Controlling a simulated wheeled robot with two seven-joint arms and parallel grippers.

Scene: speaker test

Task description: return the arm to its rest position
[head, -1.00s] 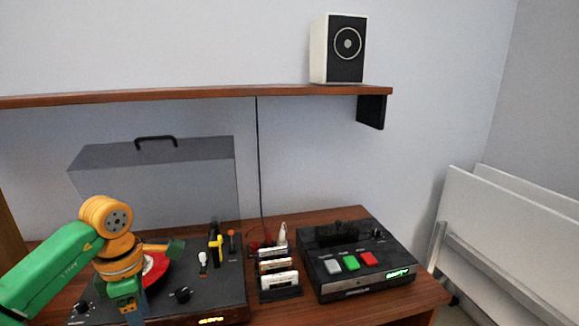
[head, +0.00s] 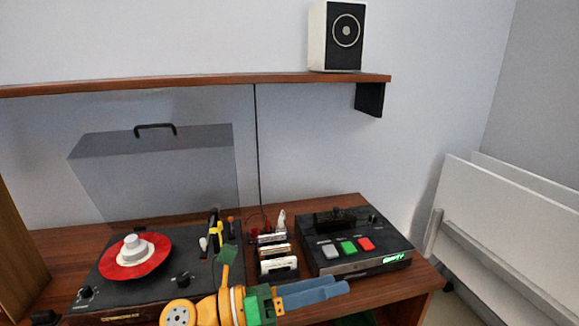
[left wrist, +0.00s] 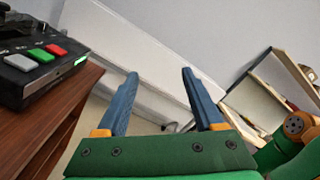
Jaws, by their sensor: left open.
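My left gripper (head: 342,288) is low in the head view, in front of the table, with its blue fingers pointing right. In the left wrist view the two fingers (left wrist: 159,74) stand wide apart with nothing between them. The gripper is clear of the turntable (head: 150,295) and the cassette deck (head: 345,262). A green and orange link of my arm shows at the right edge of the left wrist view. My right gripper is in neither view.
A red record (head: 112,262) lies on the turntable under a raised clear lid (head: 155,165). A cassette rack (head: 278,266) stands between turntable and deck. A speaker (head: 322,40) is on the shelf (head: 200,81). White panels (head: 490,215) lean at right.

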